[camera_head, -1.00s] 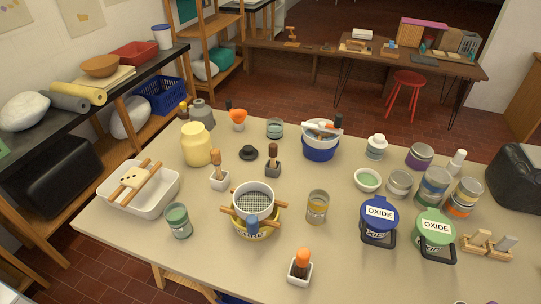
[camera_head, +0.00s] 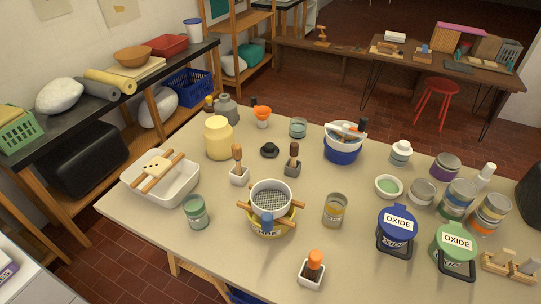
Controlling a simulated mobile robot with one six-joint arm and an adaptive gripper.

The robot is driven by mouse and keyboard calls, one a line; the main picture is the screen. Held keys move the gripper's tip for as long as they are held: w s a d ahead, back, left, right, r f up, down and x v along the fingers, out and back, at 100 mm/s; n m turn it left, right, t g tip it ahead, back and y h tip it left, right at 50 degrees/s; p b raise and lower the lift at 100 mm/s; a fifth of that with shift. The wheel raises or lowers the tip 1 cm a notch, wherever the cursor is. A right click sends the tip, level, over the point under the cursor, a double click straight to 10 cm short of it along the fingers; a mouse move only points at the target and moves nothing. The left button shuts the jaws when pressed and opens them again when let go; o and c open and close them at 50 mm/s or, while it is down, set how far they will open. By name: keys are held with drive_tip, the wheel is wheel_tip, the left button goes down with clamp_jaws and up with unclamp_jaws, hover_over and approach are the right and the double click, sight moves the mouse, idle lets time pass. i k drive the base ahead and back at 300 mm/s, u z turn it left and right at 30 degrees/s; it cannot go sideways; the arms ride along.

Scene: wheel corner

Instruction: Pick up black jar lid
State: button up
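The black jar lid (camera_head: 269,150) lies flat on the beige table (camera_head: 150,222), toward the back left, with its round knob facing up. It is fully visible in the head view, with bare table around it. The yellow jar (camera_head: 219,138) stands to its left and a small dark block with an upright brown handle (camera_head: 293,160) stands to its right, slightly nearer. My gripper is not in view.
A white tray (camera_head: 190,188) with wooden rollers sits at the left. A sieve (camera_head: 271,198) on a yellow tub stands in front of the lid. A blue-and-white bucket (camera_head: 343,144) stands behind right. Oxide tubs (camera_head: 396,226) crowd the front right.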

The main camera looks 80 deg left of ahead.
sight(269, 150)
drive_tip(key=z, duration=0.05)
drive_tip(key=k, duration=2)
drive_tip(key=z, duration=1.45)
drive_tip(key=k, duration=0.15)
drive_tip(key=u, duration=3.2)
drive_tip(key=i, duration=0.2)
drive_tip(key=u, duration=0.2)
